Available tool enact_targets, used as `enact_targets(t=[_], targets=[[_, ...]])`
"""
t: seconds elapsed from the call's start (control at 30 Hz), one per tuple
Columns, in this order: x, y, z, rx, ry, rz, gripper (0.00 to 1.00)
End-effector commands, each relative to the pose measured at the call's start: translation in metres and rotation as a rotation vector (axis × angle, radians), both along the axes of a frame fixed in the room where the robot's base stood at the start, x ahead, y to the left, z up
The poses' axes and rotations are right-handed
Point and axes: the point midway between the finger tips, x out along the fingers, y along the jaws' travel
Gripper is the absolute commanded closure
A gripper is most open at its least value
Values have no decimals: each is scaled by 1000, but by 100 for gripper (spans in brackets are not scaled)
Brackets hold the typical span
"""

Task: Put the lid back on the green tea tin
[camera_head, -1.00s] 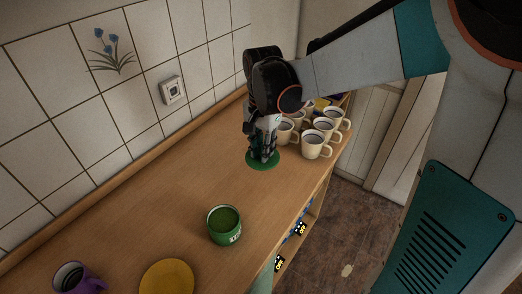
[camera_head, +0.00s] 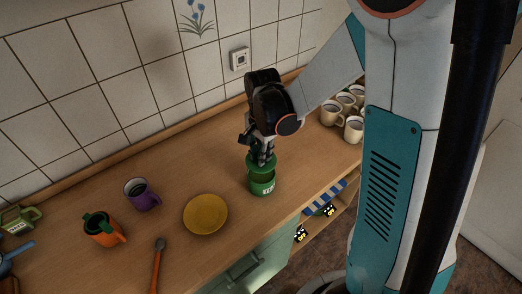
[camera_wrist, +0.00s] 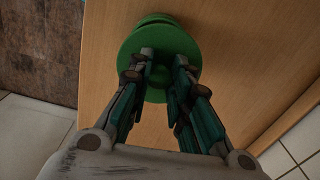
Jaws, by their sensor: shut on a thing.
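The green tea tin (camera_head: 262,188) stands upright and open on the wooden counter, near its front edge. My gripper (camera_head: 262,156) is shut on the green lid (camera_head: 253,160) and holds it just above the tin, with part of the tin's opening showing below it. In the wrist view, my gripper (camera_wrist: 162,65) grips the middle of the round lid (camera_wrist: 132,58). A part of the tin (camera_wrist: 155,17) shows past the lid's top edge. The lid hides most of the tin there, so I cannot tell how well they line up.
A yellow plate (camera_head: 205,214) lies left of the tin. A purple mug (camera_head: 141,194), an orange mug (camera_head: 103,230) and an orange-handled utensil (camera_head: 157,262) are farther left. Several cream mugs (camera_head: 332,113) stand at the right. The tiled wall (camera_head: 110,90) runs behind the counter.

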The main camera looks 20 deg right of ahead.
Motion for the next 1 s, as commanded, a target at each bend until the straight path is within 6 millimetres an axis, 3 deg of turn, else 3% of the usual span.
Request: enact_targets(t=[0.5, 1.0], targets=[[0, 0, -47, 0, 0, 1, 100], [0, 0, -51, 0, 0, 1, 100]])
